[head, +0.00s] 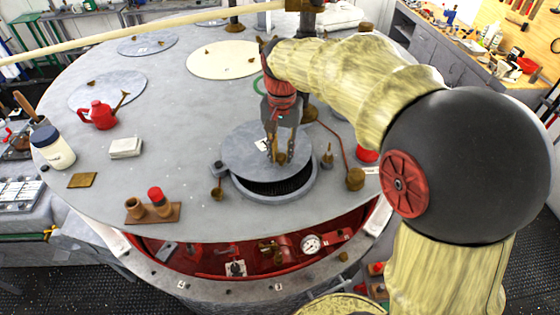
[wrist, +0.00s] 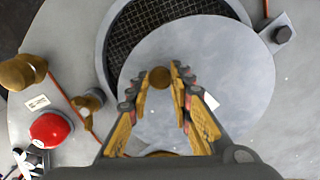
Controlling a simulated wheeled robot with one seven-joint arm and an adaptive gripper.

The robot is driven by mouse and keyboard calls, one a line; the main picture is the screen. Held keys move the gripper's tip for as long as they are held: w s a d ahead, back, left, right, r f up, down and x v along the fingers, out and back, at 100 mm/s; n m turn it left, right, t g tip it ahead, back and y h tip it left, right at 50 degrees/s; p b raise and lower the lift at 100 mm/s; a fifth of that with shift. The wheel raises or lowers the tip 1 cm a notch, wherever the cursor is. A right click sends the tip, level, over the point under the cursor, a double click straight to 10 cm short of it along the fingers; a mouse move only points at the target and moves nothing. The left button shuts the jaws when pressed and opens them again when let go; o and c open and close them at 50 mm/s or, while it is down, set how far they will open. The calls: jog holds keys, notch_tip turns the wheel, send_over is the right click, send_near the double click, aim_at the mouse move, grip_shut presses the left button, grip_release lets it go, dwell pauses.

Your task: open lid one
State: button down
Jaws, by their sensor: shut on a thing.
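A round grey lid (head: 250,150) lies shifted toward the back of its ring (head: 236,190) on the deck, so a dark crescent of the opening (head: 280,187) shows at the front. In the wrist view the lid (wrist: 205,70) covers part of the ring, and a dark mesh (wrist: 155,35) shows beyond it. My gripper (head: 276,152) points down at the lid, its fingers shut on the brass knob (wrist: 160,78). I cannot read which number the lid bears. Whether the lid is raised or resting on the ring is hard to tell.
A cream disc (head: 222,60) and a grey disc (head: 107,90) lie farther back. A red can (head: 100,116), a white block (head: 126,148) and a brown stand (head: 153,211) are left. A brass knob (head: 355,179) and a red cap (wrist: 51,130) are close by. Free deck lies left of the lid.

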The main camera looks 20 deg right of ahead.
aim_at(279, 142)
jog(key=shift+w+d+n+p, duration=0.25)
jog(key=shift+w+n, duration=0.45)
jog(key=shift+w, duration=0.35)
jog(key=shift+w+d+n+p, duration=0.1)
jog(key=shift+w+d+n, duration=0.15)
jog(key=shift+w+n, duration=0.6)
jog(key=shift+w, duration=0.15)
jog(key=c, duration=1.6)
grip_release()
jog(key=shift+m, duration=0.25)
